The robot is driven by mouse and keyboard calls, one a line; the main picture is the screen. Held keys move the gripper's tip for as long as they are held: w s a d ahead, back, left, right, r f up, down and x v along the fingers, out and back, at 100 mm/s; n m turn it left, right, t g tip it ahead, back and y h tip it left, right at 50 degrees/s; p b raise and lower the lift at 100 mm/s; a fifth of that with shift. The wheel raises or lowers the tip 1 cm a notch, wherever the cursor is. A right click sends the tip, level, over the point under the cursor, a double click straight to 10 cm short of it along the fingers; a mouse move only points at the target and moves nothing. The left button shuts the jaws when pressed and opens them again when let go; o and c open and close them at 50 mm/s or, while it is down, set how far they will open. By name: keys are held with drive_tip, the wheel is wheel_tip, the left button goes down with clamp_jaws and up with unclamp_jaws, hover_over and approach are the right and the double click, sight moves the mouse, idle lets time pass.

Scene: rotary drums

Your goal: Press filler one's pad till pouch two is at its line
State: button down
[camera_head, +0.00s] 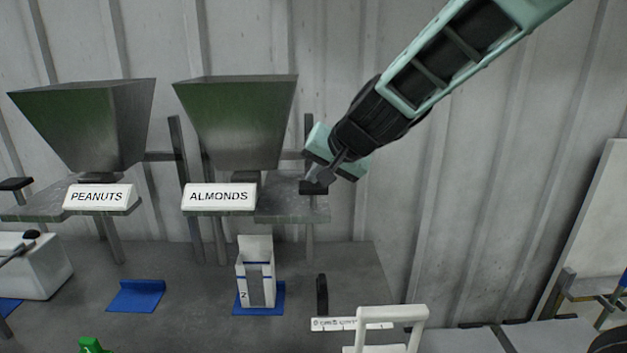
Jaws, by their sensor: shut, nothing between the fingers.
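The pouch marked 2 (242,284) stands upright below the ALMONDS filler (236,120). It is white with a grey front window and a blue line near the window's top; I cannot tell the fill level in it. A dark pad (310,188) sits on the shelf right of the ALMONDS label. My gripper (319,182) is shut and empty, its tips at this pad; whether they touch or press it I cannot tell. The PEANUTS filler (85,125) stands to the left, with another dark pad (16,184) at its left. No filler number is readable.
A blue mat (277,300) lies under the pouch, and an empty blue mat (137,296) lies to its left. A black upright piece (322,295) and a white labelled strip (335,324) are right of the pouch. A white frame (392,314) stands in front. A white box (35,268) is at left.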

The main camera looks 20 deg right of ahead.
sight(317, 186)
drive_tip(key=shift+f+b, duration=0.8)
drive_tip(key=shift+f, duration=0.05)
idle(0.5)
drive_tip(key=shift+r, duration=0.15)
drive_tip(key=shift+r+p, duration=1.95)
drive_tip(key=shift+p, duration=0.05)
wheel_tip(317, 186, up, 5)
drive_tip(key=p, duration=0.5)
